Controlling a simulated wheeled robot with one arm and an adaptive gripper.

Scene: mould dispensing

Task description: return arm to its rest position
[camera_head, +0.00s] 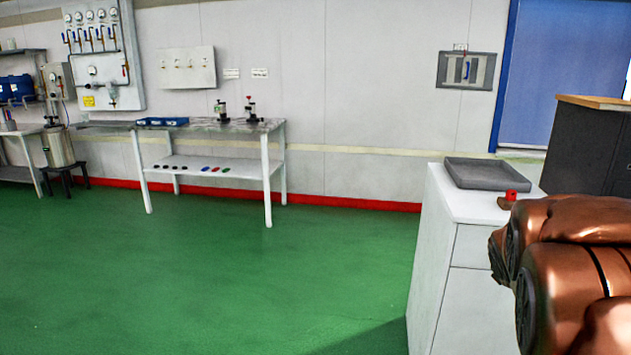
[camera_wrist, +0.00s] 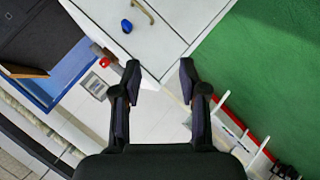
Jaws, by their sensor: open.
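My gripper (camera_wrist: 160,68) shows in the wrist view with its two dark fingers spread apart and nothing between them. In the head view, copper-coloured links of my arm fill the lower right, and the gripper itself cannot be made out there. The arm links overlap the right part of a white cabinet (camera_head: 450,255) in that view. In the wrist view a white surface with a small blue object (camera_wrist: 127,26) and a brass-coloured curved piece (camera_wrist: 143,11) lies beyond the fingertips.
A grey tray (camera_head: 490,183) and a small red object (camera_head: 511,195) sit on the cabinet top, close to my arm. A dark cabinet (camera_head: 590,145) stands behind. A white workbench (camera_head: 205,127) stands by the far wall. The green floor (camera_head: 220,275) at left is clear.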

